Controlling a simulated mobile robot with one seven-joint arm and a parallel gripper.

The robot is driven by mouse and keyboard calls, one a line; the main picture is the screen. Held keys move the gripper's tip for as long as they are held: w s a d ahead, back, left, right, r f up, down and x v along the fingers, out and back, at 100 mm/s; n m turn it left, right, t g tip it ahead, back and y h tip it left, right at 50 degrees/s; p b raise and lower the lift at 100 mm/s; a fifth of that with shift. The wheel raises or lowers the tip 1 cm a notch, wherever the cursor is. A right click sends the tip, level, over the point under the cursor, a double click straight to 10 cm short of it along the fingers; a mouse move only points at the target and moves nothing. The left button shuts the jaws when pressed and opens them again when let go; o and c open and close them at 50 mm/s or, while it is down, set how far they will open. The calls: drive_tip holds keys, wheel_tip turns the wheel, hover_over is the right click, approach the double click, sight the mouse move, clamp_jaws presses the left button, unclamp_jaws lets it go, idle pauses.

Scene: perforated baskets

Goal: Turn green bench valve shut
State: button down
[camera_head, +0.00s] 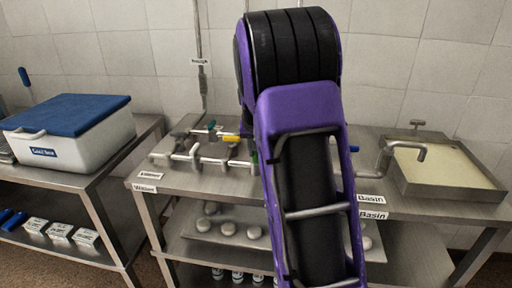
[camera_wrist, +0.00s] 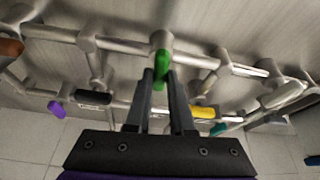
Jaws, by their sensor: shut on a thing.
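The green bench valve handle (camera_wrist: 161,62) sits on a metal pipe in the middle of the wrist view. My gripper (camera_wrist: 161,78) is shut on it, with one finger on each side. The handle stands roughly upright in that picture, across the line of the pipe. In the head view only a small green part (camera_head: 254,157) shows beside my purple arm, which hides my gripper and most of that part of the bench.
Close around are a yellow handle (camera_wrist: 202,111), a teal handle (camera_wrist: 218,129), a purple handle (camera_wrist: 57,109) and metal pipes (camera_wrist: 120,45). A basin (camera_head: 492,184) stands at the right. A white cooler with a blue lid (camera_head: 70,112) stands on the left table.

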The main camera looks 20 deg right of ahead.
drive_tip(key=shift+m+h, duration=0.3)
drive_tip(key=shift+m, duration=0.3)
drive_tip(key=shift+p, duration=0.3)
drive_tip(key=c, duration=0.8)
unclamp_jaws()
drive_tip(key=shift+r, duration=0.1)
drive_tip(key=p+v, duration=0.1)
drive_tip(key=v, duration=0.7)
drive_tip(key=p+v, duration=0.1)
drive_tip(key=v, duration=0.8)
drive_tip(key=shift+w+a+r, duration=0.1)
drive_tip(key=shift+w+r, duration=0.1)
drive_tip(key=shift+r, duration=0.05)
